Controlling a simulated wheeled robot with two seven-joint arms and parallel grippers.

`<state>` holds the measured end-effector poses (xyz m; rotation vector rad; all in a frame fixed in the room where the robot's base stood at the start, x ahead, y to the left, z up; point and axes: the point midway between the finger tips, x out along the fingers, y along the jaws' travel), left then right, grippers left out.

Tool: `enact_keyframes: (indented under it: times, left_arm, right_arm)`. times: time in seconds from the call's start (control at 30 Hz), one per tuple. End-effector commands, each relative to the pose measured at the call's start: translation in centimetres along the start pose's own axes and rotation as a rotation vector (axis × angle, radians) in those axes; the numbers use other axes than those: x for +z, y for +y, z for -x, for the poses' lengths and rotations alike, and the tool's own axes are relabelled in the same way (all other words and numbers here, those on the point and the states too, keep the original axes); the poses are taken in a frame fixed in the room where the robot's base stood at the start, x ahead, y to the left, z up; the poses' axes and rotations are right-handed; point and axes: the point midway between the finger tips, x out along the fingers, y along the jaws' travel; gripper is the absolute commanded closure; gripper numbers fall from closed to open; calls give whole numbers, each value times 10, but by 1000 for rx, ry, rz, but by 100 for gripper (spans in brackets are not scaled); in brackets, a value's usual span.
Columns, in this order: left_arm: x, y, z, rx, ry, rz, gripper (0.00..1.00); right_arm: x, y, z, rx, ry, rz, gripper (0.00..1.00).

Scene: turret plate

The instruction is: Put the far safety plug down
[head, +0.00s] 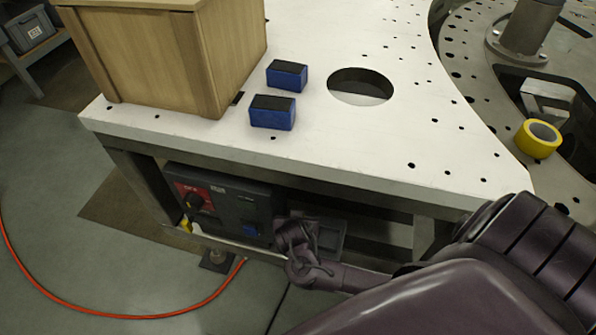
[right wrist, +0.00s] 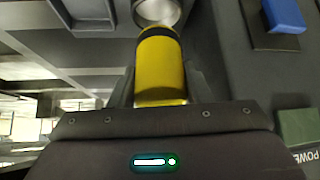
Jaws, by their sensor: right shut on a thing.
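My right gripper (head: 297,236) is low under the table's front edge, beside the dark control box (head: 228,207). In the right wrist view the gripper (right wrist: 160,88) is shut on a yellow safety plug (right wrist: 161,72), a cylinder with a dark band near its far end. A pale round metal part (right wrist: 157,10) shows just beyond the plug; I cannot tell if they touch. The head view does not show the held plug clearly. A small yellow thing (head: 186,225) shows at the box's left end. My left gripper is not in view.
The white perforated table (head: 330,140) bears a wooden crate (head: 165,55) and two blue blocks (head: 287,75). A yellow tape roll (head: 538,138) lies on the round plate at right. An orange cable (head: 110,314) curves over the floor. The box carries a red-backed knob (head: 194,199).

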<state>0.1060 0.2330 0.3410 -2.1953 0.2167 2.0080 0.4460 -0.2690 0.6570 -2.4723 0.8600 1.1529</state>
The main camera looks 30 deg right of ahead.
Motion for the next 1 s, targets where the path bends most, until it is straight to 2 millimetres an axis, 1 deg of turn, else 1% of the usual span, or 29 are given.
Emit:
enact_keyframes:
  times: [0.03, 0.1, 0.27, 0.4, 0.5, 0.77, 0.87, 1.0]
  left_arm:
    - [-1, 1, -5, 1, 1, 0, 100]
    - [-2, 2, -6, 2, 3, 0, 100]
    - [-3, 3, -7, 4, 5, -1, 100]
    - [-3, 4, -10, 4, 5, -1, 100]
    - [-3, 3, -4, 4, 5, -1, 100]
    - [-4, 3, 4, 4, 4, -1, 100]
    - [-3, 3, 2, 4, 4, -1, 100]
    - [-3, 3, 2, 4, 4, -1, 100]
  right_arm:
    - [10, 1, -11, 3, -7, 5, 82]
    - [12, 0, -19, 2, -5, 4, 82]
    - [16, 0, -28, 0, -5, 3, 82]
    - [22, 0, -46, 0, -15, 2, 82]
    - [15, 0, -44, 0, -99, -3, 82]
    - [6, -1, -51, 0, -298, -5, 82]
    - [14, 0, -60, 2, -311, 5, 82]
    - [17, 0, -64, 0, -307, 4, 82]
